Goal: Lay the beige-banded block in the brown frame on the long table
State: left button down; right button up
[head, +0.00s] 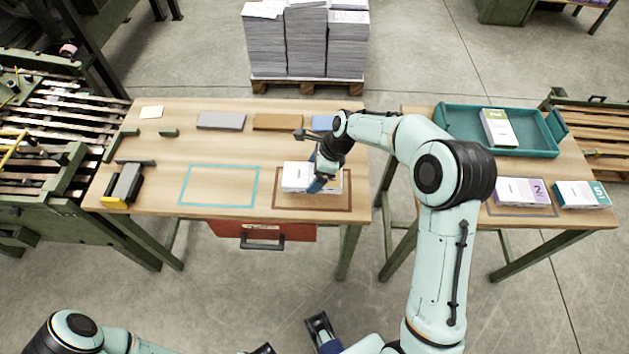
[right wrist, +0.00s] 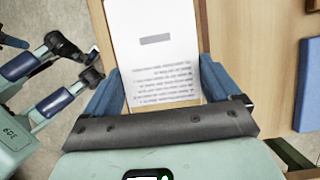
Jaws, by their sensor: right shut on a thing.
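A white block (head: 297,176) with printed text is at the brown frame (head: 312,208) on the long table (head: 225,150). It covers the frame's upper edge; I cannot tell whether it touches the table. My right gripper (head: 318,181) is shut on this block. In the right wrist view the block (right wrist: 152,45) sits between the two blue fingers, its printed face showing. Its beige band cannot be made out clearly, partly behind the gripper. My left arm shows at the bottom left of the head view; its jaw state is unclear.
A cyan frame (head: 220,204) lies empty to the left. Grey (head: 221,121), brown (head: 277,122) and blue blocks line the table's back. A stapler-like tool (head: 125,184) sits at the left. The right table holds a teal tray (head: 455,137) and banded blocks (head: 522,191).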

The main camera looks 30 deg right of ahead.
jog(key=shift+f, duration=2.1)
jog(key=shift+f+b, duration=0.1)
jog(key=shift+b, duration=0.2)
jog(key=o, duration=1.2)
jog(key=p+v, duration=0.1)
jog(key=v, duration=1.1)
jog(key=shift+a, duration=0.1)
